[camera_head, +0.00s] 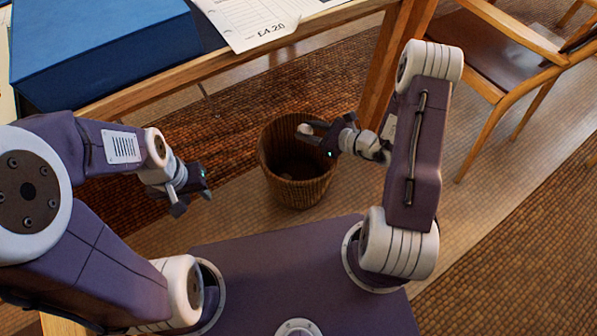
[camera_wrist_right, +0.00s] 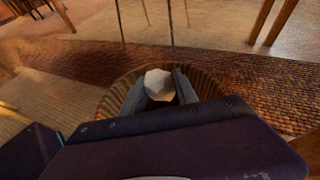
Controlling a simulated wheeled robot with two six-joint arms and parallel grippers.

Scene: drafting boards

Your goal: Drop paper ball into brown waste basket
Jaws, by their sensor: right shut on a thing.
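The brown waste basket (camera_head: 297,190) is a round woven basket standing upright on the floor under the table's edge. The white paper ball (camera_head: 305,129) is between the fingertips of my right gripper (camera_head: 312,132), which is shut on it and holds it over the basket opening. In the right wrist view the paper ball (camera_wrist_right: 158,84) sits between the two fingers, with the basket rim (camera_wrist_right: 115,97) around and below it. My left gripper (camera_head: 192,197) is to the left of the basket, empty, with its fingers apart.
A wooden table (camera_head: 160,92) runs along the back, with a blue box (camera_head: 100,50) and printed sheets (camera_head: 250,18) on it. A table leg (camera_head: 383,70) stands behind my right arm. A wooden chair (camera_head: 500,60) is at the right. Woven floor is clear at lower right.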

